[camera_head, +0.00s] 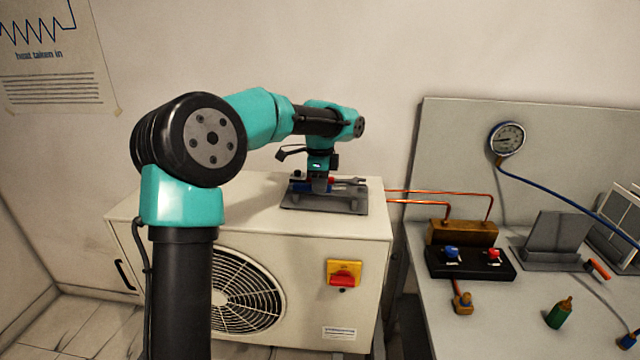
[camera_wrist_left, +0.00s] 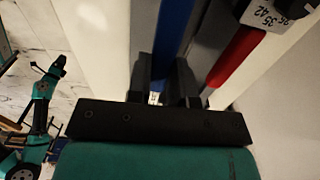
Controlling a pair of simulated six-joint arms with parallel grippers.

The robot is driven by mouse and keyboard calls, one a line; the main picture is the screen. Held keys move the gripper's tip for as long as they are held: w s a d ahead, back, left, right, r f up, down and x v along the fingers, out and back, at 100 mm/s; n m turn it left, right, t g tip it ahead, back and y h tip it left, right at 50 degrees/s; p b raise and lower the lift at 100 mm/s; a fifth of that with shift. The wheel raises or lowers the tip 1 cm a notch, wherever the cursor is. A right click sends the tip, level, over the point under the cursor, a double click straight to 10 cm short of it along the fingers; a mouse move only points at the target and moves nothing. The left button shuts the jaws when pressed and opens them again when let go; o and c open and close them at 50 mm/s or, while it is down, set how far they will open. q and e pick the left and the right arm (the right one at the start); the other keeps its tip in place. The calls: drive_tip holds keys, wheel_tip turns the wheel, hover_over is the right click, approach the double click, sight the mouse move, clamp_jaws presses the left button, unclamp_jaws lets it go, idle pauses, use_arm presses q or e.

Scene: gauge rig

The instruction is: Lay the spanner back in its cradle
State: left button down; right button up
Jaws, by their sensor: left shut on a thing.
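The spanner (camera_head: 352,181) shows as a grey jawed end to the right of my left gripper (camera_head: 319,186), at the grey cradle (camera_head: 325,204) on top of the white unit. My left gripper points down over the cradle and is shut on the spanner; its fingers hide part of it. In the left wrist view a blue strip (camera_wrist_left: 172,40), apparently the spanner's handle, runs between the fingers (camera_wrist_left: 166,85). I cannot tell whether the spanner touches the cradle. My right gripper is not in view.
The white unit (camera_head: 350,240) has a fan grille and a red-yellow switch (camera_head: 343,274).

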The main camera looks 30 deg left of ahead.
use_arm(q)
drive_tip(key=shift+f, duration=0.75)
idle(0.7)
drive_tip(key=c, duration=0.9)
unclamp_jaws()
drive_tip(key=shift+c, duration=0.2)
wheel_tip(320, 180, up, 17)
drive_tip(key=shift+r, duration=0.2)
